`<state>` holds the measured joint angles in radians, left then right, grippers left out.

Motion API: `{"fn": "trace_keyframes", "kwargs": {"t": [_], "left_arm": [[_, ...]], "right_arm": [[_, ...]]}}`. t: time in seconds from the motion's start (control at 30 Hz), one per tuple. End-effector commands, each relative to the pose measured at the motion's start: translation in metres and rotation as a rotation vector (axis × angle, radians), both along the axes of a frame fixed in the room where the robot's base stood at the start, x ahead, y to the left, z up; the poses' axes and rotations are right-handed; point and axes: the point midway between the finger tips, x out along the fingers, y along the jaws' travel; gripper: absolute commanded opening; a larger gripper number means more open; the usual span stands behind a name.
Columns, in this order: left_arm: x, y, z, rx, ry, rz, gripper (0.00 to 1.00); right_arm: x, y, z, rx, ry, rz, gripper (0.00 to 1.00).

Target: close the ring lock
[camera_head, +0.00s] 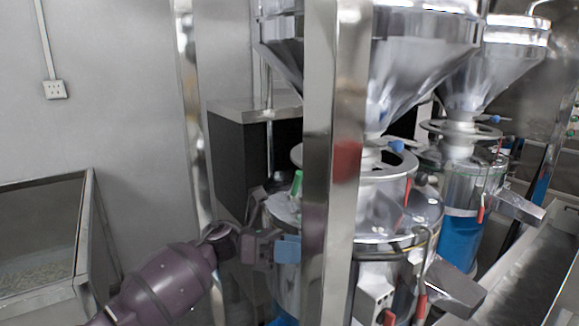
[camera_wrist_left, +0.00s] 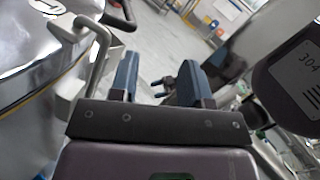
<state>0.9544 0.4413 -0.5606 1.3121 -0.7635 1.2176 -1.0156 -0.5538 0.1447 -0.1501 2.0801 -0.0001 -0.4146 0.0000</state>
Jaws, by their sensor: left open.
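The near grinder's steel body (camera_head: 390,212) stands behind an upright steel post in the head view. My left gripper (camera_head: 287,249) is beside the grinder's left side, with one bluish finger visible near the post. The wrist view shows its two fingers apart (camera_wrist_left: 158,75), with nothing held between them. Left of them is a rounded steel surface (camera_wrist_left: 35,55) with a bent grey bar (camera_wrist_left: 98,62) close to the left finger. A dark curved handle (camera_wrist_left: 120,12) lies above. I cannot tell which part is the ring lock. My right gripper is not seen.
The steel post (camera_head: 333,120) stands in front of the grinder and hides part of it. A second grinder (camera_head: 462,195) is at right, near a long metal trough (camera_head: 530,270). A steel-framed bin (camera_head: 45,245) is at left. Open floor (camera_wrist_left: 160,45) shows beyond the fingers.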

Motion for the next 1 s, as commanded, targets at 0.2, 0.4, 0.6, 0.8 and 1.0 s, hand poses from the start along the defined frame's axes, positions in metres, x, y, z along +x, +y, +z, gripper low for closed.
{"fn": "trace_keyframes", "kwargs": {"t": [0.2, 0.4, 0.6, 0.8, 1.0], "left_arm": [[-0.015, 0.014, -0.035, -0.158, 0.356, 0.175, 0.43], [-0.027, 0.041, -0.069, -0.314, 0.718, 0.339, 0.43], [-0.043, 0.080, -0.110, -0.478, 1.089, 0.492, 0.43], [-0.071, 0.126, -0.158, -0.659, 1.460, 0.635, 0.43], [-0.115, 0.175, -0.209, -0.865, 1.821, 0.769, 0.43]], "right_arm": [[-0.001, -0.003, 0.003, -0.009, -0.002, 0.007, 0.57], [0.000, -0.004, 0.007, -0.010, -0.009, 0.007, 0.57], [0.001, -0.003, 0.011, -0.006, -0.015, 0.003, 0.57], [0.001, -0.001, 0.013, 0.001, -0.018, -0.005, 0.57], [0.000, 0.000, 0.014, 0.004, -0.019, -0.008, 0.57]]}}
